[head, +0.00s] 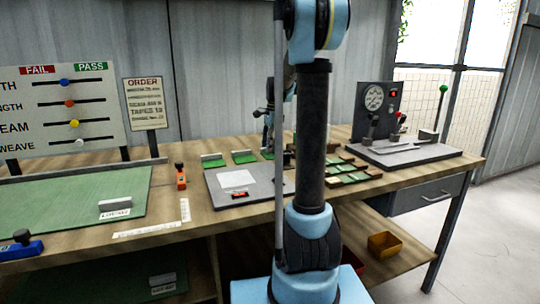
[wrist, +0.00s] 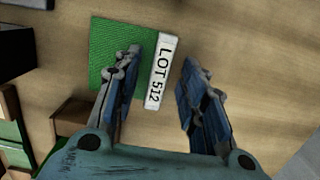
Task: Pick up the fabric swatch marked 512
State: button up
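The green fabric swatch (wrist: 112,45) lies flat on the wooden bench in the wrist view. A white strip (wrist: 159,72) along its right edge reads LOT 512. My gripper (wrist: 163,57) is open and empty above it, with one finger over the green cloth and the other over bare wood. The strip lies between the two fingers. In the head view my gripper (head: 268,120) is over the back of the bench, partly behind my arm. A green swatch (head: 268,154) shows below it there, with its marking too small to read.
A wooden rack with green pieces (head: 352,170) stands on the right, close to a grey machine (head: 405,150). A grey board (head: 215,185) with a white sheet lies in front.

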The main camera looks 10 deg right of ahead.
dwell(0.4)
jog(key=c, duration=0.8)
jog(key=shift+c, duration=0.4)
jog(key=shift+r, duration=0.1)
